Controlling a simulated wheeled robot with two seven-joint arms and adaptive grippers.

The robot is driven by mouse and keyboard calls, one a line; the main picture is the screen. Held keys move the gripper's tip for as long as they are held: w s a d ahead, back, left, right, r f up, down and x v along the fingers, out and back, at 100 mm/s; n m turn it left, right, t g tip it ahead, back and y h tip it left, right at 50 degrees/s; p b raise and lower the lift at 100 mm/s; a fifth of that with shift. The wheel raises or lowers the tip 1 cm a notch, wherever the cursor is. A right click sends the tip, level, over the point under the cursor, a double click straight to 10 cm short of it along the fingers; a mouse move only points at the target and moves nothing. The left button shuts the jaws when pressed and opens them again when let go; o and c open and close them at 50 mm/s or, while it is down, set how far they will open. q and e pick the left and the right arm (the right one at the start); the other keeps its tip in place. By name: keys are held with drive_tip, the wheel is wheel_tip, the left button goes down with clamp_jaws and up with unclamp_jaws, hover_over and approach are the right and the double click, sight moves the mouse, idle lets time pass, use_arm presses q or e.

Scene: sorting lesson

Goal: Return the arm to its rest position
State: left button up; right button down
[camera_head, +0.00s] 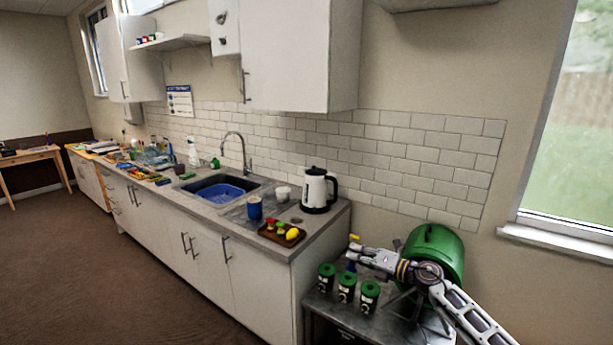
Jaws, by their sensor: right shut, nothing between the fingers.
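My right arm comes in from the lower right. Its gripper (363,256) points left and is shut and empty, in front of a large green drum-shaped container (436,245) on a low grey metal table (322,302). The arm hides part of the container. Below the gripper stand three small dark canisters with green tops: one at the left (326,278), one in the middle (346,287) and one at the right (369,296). The gripper looks apart from them. A small blue and yellow item (353,240) shows just behind the gripper, partly hidden. My left gripper is not in view.
The kitchen counter (310,243) ends left of the metal table. On it are a brown tray (268,233) with fruit, a blue cup (254,208), a white kettle (318,190) and a sink with a blue basin (222,192). The brown floor (90,290) at left is clear.

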drive_tip(key=s+d+f+m+t+h, duration=0.1)
drive_tip(key=d+f+m+h, duration=0.2)
drive_tip(key=f, duration=0.5)
drive_tip(key=s+d+f+m+t+h, duration=0.1)
drive_tip(key=d+f+m, duration=0.1)
drive_tip(key=f+m, duration=0.5)
drive_tip(key=s+d+f+m+t+h, duration=0.1)
drive_tip(key=d+f+m+h, duration=0.15)
drive_tip(key=f, duration=0.75)
drive_tip(key=s+d+f+m+g+h, duration=0.1)
drive_tip(key=s+d+f+m+h, duration=0.2)
drive_tip(key=s+f, duration=0.55)
drive_tip(key=s+d+f+m+g+h, duration=0.15)
drive_tip(key=s+f+m, duration=0.4)
drive_tip(key=f, duration=0.65)
drive_tip(key=s+d+f+m+g+h, duration=0.1)
drive_tip(key=s+f+m+g, duration=0.15)
drive_tip(key=s+f, duration=0.75)
drive_tip(key=s+d+f+m+g+h, duration=0.15)
drive_tip(key=s+f+m, duration=0.25)
drive_tip(key=s+f, duration=0.65)
drive_tip(key=s+a+f+m+g, duration=0.2)
drive_tip(key=s+g, duration=0.1)
drive_tip(key=s, duration=1.1)
drive_tip(key=s+a+f+m+g, duration=0.1)
drive_tip(key=s+f+m+g, duration=0.1)
drive_tip(key=s, duration=1.3)
drive_tip(key=shift+a+f+g+y, duration=0.25)
drive_tip(key=shift+a+g+y, duration=0.15)
drive_tip(key=shift+g, duration=0.25)
